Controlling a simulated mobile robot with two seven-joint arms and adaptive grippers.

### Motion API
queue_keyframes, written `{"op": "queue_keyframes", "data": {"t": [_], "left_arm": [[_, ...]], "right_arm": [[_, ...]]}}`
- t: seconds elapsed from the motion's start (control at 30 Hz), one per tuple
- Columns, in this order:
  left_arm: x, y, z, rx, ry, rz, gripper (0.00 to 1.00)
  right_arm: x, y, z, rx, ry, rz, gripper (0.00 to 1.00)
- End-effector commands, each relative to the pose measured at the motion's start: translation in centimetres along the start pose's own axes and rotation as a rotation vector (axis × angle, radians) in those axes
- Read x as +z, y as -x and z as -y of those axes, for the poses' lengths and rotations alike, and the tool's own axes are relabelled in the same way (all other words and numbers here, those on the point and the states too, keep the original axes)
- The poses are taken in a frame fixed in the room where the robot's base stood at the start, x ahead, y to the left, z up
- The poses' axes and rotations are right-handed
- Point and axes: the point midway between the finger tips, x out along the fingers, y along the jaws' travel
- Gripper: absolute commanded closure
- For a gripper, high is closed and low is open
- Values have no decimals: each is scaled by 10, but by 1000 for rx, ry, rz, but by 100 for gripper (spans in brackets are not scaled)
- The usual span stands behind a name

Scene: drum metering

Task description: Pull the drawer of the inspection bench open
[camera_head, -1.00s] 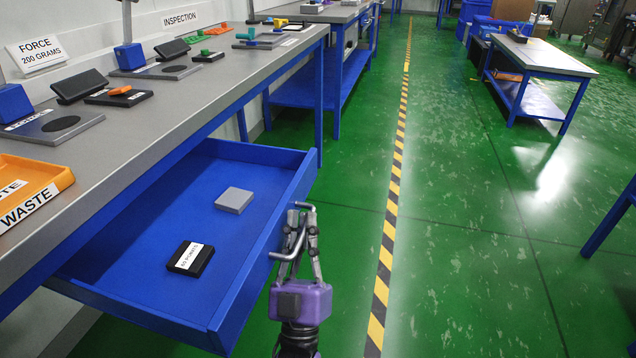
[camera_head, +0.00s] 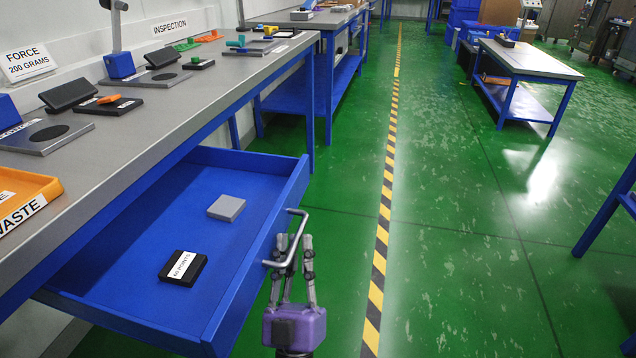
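The blue drawer (camera_head: 146,235) of the inspection bench (camera_head: 170,97) stands pulled well out, with its inside in plain view. Its metal bar handle (camera_head: 298,238) is on the front panel, facing the aisle. My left gripper (camera_head: 294,241), with a purple body, is at the handle. Its two fingers are spread apart, and the bar shows between them in the picture. I cannot tell whether either finger touches the bar. My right gripper is not in view.
In the drawer lie a grey block (camera_head: 226,208) and a black labelled block (camera_head: 183,267). An orange waste tray (camera_head: 30,203) and several devices stand on the bench top. The green floor (camera_head: 450,260) beside the drawer is clear, with a striped line (camera_head: 384,215).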

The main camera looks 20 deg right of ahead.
Motion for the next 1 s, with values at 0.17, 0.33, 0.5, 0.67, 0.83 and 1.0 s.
{"op": "queue_keyframes", "data": {"t": [0.17, 0.33, 0.5, 0.67, 0.83, 1.0], "left_arm": [[1, 42, 1, -2, -1, 5, 83], [1, 73, 0, 0, 0, 4, 83], [0, 89, 0, 1, 0, 2, 83], [0, 93, 0, 1, 0, 1, 83], [0, 93, 0, 1, 0, 1, 83], [0, 93, 0, 0, 0, 1, 83]], "right_arm": [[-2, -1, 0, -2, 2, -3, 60], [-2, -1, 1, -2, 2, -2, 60], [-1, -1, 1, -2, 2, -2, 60], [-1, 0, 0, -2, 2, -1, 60], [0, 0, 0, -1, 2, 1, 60], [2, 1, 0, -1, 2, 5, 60]]}}
